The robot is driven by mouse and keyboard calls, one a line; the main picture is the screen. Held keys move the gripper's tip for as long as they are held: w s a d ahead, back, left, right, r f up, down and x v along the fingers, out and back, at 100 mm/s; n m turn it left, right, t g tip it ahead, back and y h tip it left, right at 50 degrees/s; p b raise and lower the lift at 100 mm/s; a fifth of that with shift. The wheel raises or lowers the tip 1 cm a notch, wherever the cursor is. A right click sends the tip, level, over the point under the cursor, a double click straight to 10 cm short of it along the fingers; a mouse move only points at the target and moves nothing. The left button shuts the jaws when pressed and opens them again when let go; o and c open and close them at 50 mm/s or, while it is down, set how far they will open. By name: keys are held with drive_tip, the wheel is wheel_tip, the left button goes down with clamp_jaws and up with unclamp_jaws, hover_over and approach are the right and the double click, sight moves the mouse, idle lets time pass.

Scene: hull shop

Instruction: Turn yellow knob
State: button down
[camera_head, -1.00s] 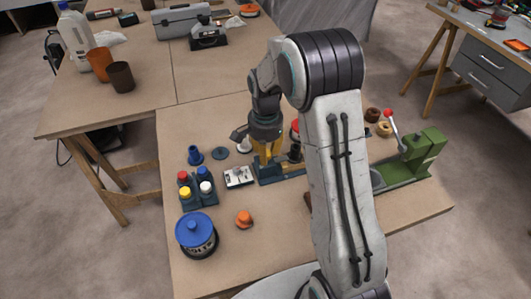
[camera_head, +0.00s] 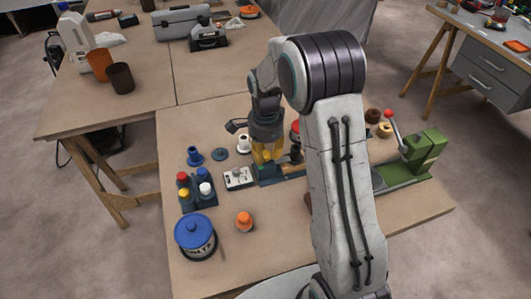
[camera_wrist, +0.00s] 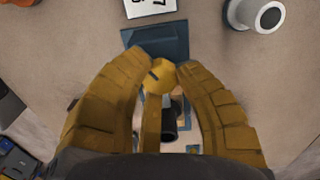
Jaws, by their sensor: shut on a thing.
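The yellow knob (camera_wrist: 160,76) shows in the wrist view as a round top with a short dark mark. It sits on a blue-grey base (camera_wrist: 156,38). My gripper (camera_wrist: 160,70) has its ochre fingers closed around it, one tip on each side. In the head view my gripper (camera_head: 266,157) points down at the base (camera_head: 268,180) near the middle of the bench. The knob is hard to tell from the fingers there. A black cylindrical part (camera_wrist: 169,120) stands behind the knob, between the fingers.
A white-faced box (camera_head: 239,178) lies just left of the base. Left of it are a rack of coloured caps (camera_head: 197,190) and a blue-lidded tin (camera_head: 195,237). An orange knob (camera_head: 244,221) stands in front. A green lever press (camera_head: 420,150) is at right.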

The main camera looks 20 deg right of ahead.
sight(266, 154)
drive_tip(key=shift+s+f, duration=0.15)
drive_tip(key=c, duration=0.9)
unclamp_jaws()
drive_tip(key=shift+o, duration=0.2)
drive_tip(key=shift+r, duration=0.25)
wheel_tip(266, 154, up, 12)
drive_tip(key=shift+f, duration=0.15)
